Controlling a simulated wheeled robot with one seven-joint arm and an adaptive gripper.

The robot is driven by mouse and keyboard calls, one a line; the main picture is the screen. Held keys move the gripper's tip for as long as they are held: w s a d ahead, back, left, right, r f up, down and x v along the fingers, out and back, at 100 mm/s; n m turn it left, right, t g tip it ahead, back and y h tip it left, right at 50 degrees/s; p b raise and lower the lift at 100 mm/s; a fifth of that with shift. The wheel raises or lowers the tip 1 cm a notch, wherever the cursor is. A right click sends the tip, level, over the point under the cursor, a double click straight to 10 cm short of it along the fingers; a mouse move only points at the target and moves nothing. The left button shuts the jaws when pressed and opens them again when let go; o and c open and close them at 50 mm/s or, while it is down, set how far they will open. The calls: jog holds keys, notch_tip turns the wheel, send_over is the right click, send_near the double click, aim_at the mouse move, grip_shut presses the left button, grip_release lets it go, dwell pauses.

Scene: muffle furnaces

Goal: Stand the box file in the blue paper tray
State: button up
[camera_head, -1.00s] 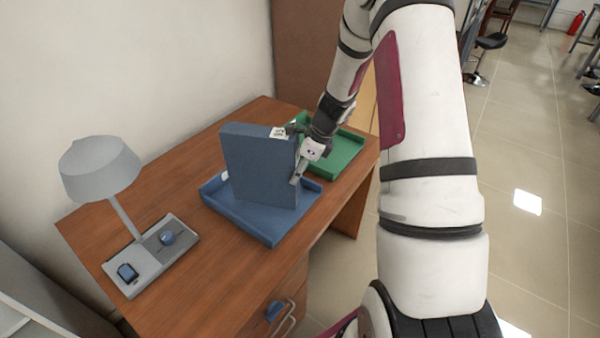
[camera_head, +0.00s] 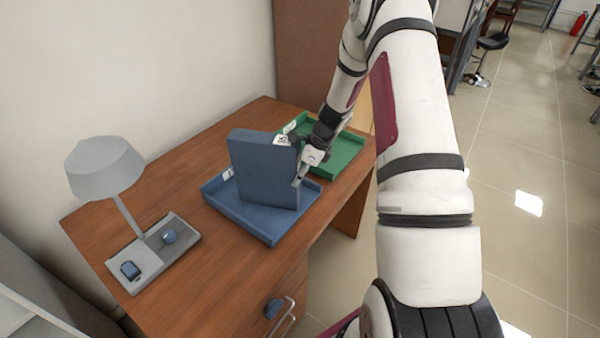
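The box file (camera_head: 264,175) is a blue-grey slab with a pale label near its upper right corner. It stands on edge, leaning slightly, within the outline of the blue paper tray (camera_head: 238,216) on the desk. Its lower edge is at the tray floor or very close to it; I cannot tell whether it touches. My gripper (camera_head: 301,178) is at the right edge of the box file, with one finger visible against it and the other hidden. It appears shut on that edge.
A green tray (camera_head: 342,157) lies behind and right of my gripper on the wooden desk (camera_head: 182,268). A grey lamp (camera_head: 105,170) rises at the left from a base holding small items. A wall borders the desk behind.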

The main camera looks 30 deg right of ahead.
jog(key=o, duration=1.5)
jog(key=b+v, duration=0.2)
jog(key=v, duration=1)
jog(key=s+a+r+n, duration=0.3)
jog(key=a+r+n, duration=0.3)
jog(key=a+r, duration=0.3)
jog(key=shift+s+a+r+n+t+h, duration=0.5)
jog(key=shift+s+a+r+n, duration=1.65)
jog(key=shift+s+n, duration=1.45)
jog(key=shift+s+a+r+n+t+h, duration=0.3)
jog(key=shift+s+a+r+n+h, duration=0.25)
jog(key=shift+s+a+r+n, duration=1.9)
jog(key=shift+s+a+r+n+t+h, duration=0.5)
jog(key=shift+s+a+r+n, duration=0.8)
jog(key=shift+s+r+n, duration=2.3)
